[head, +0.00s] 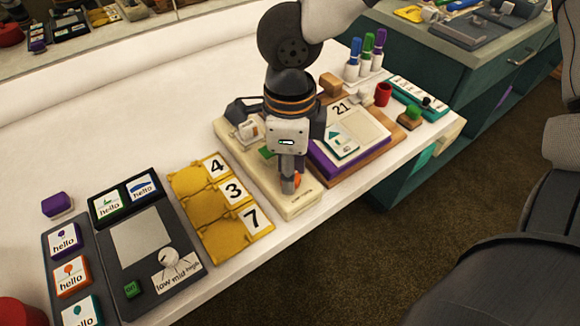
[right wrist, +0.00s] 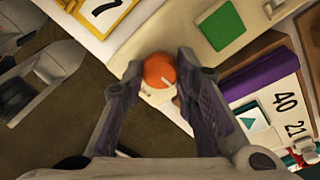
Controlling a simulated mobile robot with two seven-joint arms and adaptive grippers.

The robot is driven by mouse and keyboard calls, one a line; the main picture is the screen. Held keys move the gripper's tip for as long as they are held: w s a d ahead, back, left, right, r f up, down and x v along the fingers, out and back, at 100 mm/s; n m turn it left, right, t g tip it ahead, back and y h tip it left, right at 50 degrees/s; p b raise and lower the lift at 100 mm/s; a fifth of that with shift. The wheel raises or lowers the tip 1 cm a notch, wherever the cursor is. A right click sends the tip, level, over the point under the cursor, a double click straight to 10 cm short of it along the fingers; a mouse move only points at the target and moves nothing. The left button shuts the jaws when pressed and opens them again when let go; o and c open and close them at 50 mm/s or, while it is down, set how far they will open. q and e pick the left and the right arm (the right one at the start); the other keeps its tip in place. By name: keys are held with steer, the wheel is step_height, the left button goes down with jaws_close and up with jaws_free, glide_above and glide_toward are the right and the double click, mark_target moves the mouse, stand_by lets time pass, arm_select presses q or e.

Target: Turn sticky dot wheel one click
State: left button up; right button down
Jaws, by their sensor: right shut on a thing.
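The orange sticky dot wheel (head: 298,181) is on the front part of a cream base (head: 302,204) on the white counter. In the head view my right gripper (head: 289,186) points down over the base and hides part of the wheel. In the right wrist view the wheel (right wrist: 160,71) shows a short pale mark and sits between the two fingertips of my right gripper (right wrist: 160,72), which is shut on it. A green square (right wrist: 222,27) lies on the base.
Left of the base are yellow number flaps (head: 212,203) and a dark card panel (head: 150,232). The counter's front edge is close.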

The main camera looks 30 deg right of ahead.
steer(key=n, duration=0.4)
steer(key=shift+n, duration=0.4)
steer(key=n, duration=0.8)
steer(key=shift+n, duration=2.2)
steer(key=c, duration=1.2)
jaws_free()
steer(key=shift+c, duration=0.2)
